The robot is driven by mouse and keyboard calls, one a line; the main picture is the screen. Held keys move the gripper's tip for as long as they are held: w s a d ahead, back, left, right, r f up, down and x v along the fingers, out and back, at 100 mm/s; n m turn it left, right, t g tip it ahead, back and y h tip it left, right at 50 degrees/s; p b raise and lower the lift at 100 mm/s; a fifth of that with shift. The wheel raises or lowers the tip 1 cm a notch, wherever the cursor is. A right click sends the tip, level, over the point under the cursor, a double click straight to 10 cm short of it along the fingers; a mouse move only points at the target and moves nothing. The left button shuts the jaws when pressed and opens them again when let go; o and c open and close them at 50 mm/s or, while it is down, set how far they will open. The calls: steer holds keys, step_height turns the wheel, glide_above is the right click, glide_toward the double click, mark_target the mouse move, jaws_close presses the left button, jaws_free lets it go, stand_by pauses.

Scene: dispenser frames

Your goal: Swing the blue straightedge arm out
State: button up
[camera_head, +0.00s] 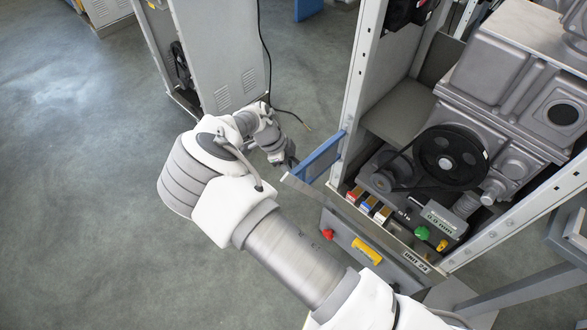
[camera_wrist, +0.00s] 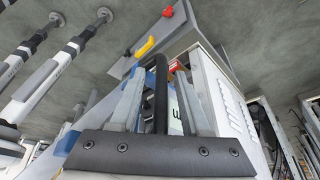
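The blue straightedge arm (camera_head: 320,158) shows in the head view at the left front post of the dispenser frame, sticking out to the left of it. My gripper (camera_head: 289,163) is at its left end, close beside it; I cannot tell whether they touch. In the wrist view the two grey fingers of my gripper (camera_wrist: 160,100) stand apart, with a dark upright bar (camera_wrist: 160,90) between them. Gaps show on both sides of the bar. A blue part (camera_wrist: 67,143) shows at the lower left, partly hidden behind my gripper.
A pale strip (camera_head: 345,206) runs along the unit's front. Below it are a red knob (camera_head: 328,234) and a yellow handle (camera_head: 367,251). A pulley (camera_head: 453,155) and machine housing fill the frame. Another cabinet (camera_head: 215,55) stands behind. Floor at left is clear.

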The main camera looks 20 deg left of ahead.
steer(key=p+v, duration=0.1)
steer(key=v, duration=1.6)
steer(key=shift+r, duration=0.2)
steer(key=w+d+r+n+g+y+p, duration=0.1)
steer(key=d+r+n+y, duration=0.2)
steer(key=d+r, duration=0.8)
steer(key=w+d+r+n+g+y+p, duration=0.1)
steer(key=w+d+r+n+y, duration=0.1)
steer(key=d+r, duration=0.95)
steer(key=s+d+r+n+t+p, duration=0.1)
steer(key=s+d+r+n+t, duration=0.2)
steer(key=s+d, duration=0.5)
steer(key=s+d+r+n+t, duration=0.3)
steer(key=s+d+n, duration=0.3)
steer(key=s+d, duration=0.3)
steer(key=shift+d+h+p, duration=0.4)
steer(key=shift+d, duration=0.55)
